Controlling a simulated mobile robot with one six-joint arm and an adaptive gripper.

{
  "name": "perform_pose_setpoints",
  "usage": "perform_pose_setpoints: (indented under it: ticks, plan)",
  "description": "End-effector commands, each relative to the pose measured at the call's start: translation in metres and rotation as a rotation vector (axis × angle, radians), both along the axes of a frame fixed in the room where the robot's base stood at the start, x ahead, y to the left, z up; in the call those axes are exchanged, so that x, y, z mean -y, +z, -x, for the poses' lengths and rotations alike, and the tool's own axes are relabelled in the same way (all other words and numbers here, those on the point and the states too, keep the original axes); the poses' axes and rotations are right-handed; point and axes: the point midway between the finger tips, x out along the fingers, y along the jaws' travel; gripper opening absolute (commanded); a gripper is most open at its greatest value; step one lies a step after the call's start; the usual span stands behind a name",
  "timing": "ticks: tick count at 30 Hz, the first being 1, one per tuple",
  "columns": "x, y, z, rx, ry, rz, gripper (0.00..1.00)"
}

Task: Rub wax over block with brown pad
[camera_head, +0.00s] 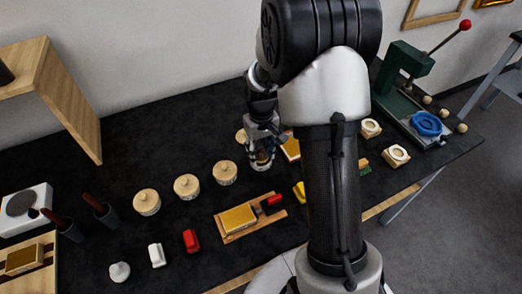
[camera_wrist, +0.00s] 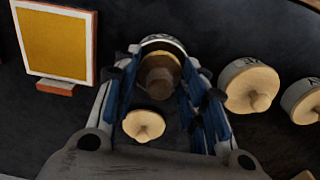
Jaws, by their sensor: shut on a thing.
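My gripper (camera_head: 262,160) is shut on a brown rounded thing, apparently the brown pad (camera_wrist: 160,80), in shadow between the blue-sided fingers in the wrist view. It is over or inside a round jar (camera_wrist: 163,41) with a pale, lettered rim; whether it touches anything inside I cannot tell. A loose-looking wooden knobbed lid (camera_wrist: 143,126) shows near the fingers, and partly behind my gripper in the head view (camera_head: 241,134). A gold block (camera_head: 238,218) lies on a wooden holder (camera_head: 230,238) at the table's front, apart from my gripper. No wax is clearly visible.
Several wooden-lidded jars (camera_head: 187,187) stand left of my gripper. Red (camera_head: 191,240) and white (camera_head: 157,255) pads lie in front. A gold panel (camera_wrist: 55,45) stands near my gripper. A green press (camera_head: 405,75) is at the right. Dark tabletop between items is clear.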

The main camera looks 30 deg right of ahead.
Motion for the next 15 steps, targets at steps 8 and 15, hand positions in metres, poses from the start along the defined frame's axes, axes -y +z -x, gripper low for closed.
perform_pose_setpoints:
  ticks: [8, 15]
  plan:
    - [-0.0002, -0.0018, 0.0011, -0.003, 0.000, -0.001, 0.20]
    - [-0.0003, 0.0019, 0.0013, -0.004, 0.000, -0.001, 0.20]
